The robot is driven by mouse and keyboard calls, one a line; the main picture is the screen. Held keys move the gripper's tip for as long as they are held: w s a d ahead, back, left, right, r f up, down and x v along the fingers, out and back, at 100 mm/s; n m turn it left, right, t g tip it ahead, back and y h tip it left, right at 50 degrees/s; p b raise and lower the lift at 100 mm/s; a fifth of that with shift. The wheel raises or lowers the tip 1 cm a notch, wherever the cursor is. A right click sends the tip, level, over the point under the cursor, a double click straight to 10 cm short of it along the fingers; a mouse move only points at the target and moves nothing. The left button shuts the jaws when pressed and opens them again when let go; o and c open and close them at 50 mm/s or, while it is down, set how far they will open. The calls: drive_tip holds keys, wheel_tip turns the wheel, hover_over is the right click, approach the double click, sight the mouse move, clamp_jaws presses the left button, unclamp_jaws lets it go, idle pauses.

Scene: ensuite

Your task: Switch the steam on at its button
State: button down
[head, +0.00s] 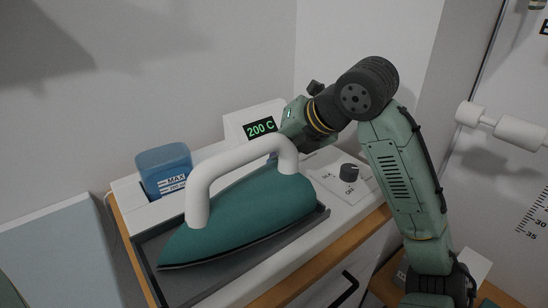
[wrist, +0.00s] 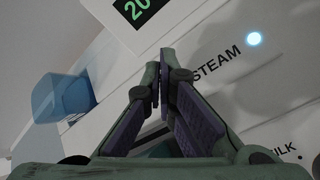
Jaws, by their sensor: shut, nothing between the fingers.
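In the wrist view, the word STEAM (wrist: 216,62) is printed on a white panel. A round light (wrist: 254,39) to the right of the word glows bluish white. My gripper (wrist: 157,70) is shut and empty, with its fingertips just left of the word. No separate button shows there; the fingers cover part of the panel, and I cannot tell whether they touch it. In the head view, my gripper's tips are hidden behind the white handle of the teal iron (head: 240,212).
A display (head: 261,127) reads 200 C. A blue tank (head: 165,170) marked MAX stands left of it. The iron rests on a dark tray (head: 322,212). A dark knob (head: 349,172) sits on the white unit to the right. A white roller (head: 520,131) is on the right wall.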

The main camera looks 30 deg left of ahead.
sight(277, 160)
drive_tip(key=shift+r, duration=0.6)
drive_tip(key=shift+p, duration=0.3)
wheel_tip(277, 160, up, 6)
drive_tip(key=p, duration=0.4)
drive_tip(key=shift+p, duration=0.4)
